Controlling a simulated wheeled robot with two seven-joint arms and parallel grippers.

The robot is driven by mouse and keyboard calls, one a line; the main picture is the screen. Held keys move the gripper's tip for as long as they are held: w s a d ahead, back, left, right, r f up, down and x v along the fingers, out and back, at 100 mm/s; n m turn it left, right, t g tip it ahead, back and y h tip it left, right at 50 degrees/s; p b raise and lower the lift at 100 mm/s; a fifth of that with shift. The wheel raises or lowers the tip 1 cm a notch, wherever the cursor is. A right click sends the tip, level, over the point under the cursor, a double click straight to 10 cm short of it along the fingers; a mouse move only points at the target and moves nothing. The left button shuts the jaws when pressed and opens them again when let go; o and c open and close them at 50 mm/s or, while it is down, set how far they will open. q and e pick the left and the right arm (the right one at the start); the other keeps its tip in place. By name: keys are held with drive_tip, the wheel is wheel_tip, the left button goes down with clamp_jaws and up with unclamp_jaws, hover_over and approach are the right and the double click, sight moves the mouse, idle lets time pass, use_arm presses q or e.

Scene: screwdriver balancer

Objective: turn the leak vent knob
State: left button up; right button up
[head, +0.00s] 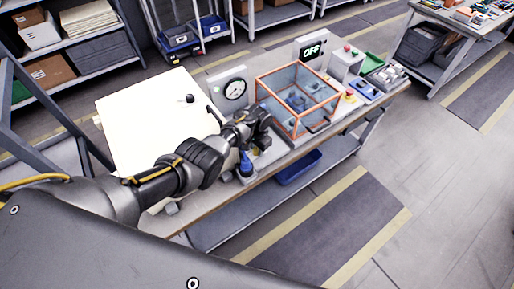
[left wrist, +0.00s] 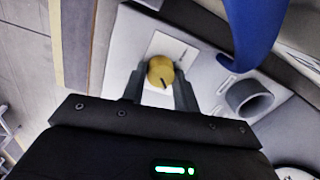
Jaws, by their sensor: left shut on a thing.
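The yellow round knob (left wrist: 160,72) with a dark pointer mark sits on a white plate (left wrist: 178,50) on a grey panel in the left wrist view. My left gripper (left wrist: 159,84) has one finger on each side of the knob and is shut on it. In the head view my left gripper (head: 256,122) is over the bench, beside the dial gauge (head: 235,89) and the orange-framed clear box (head: 298,98). The arm and gripper largely hide the knob there. My right gripper is not in view.
A blue curved part (left wrist: 252,30) and a grey round socket (left wrist: 248,97) lie close to the right of the knob. A display reading OFF (head: 312,49) stands behind the box. A cream board (head: 150,115) is on the left. A blue bin (head: 298,167) sits on the bench's lower shelf.

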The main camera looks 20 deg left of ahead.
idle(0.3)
use_arm(q)
drive_tip(key=o, duration=1)
drive_tip(key=shift+r, duration=0.1)
drive_tip(key=r, duration=1)
drive_tip(key=shift+s+d+r, duration=0.1)
drive_tip(key=shift+d+r, duration=0.15)
drive_tip(key=shift+r, duration=0.05)
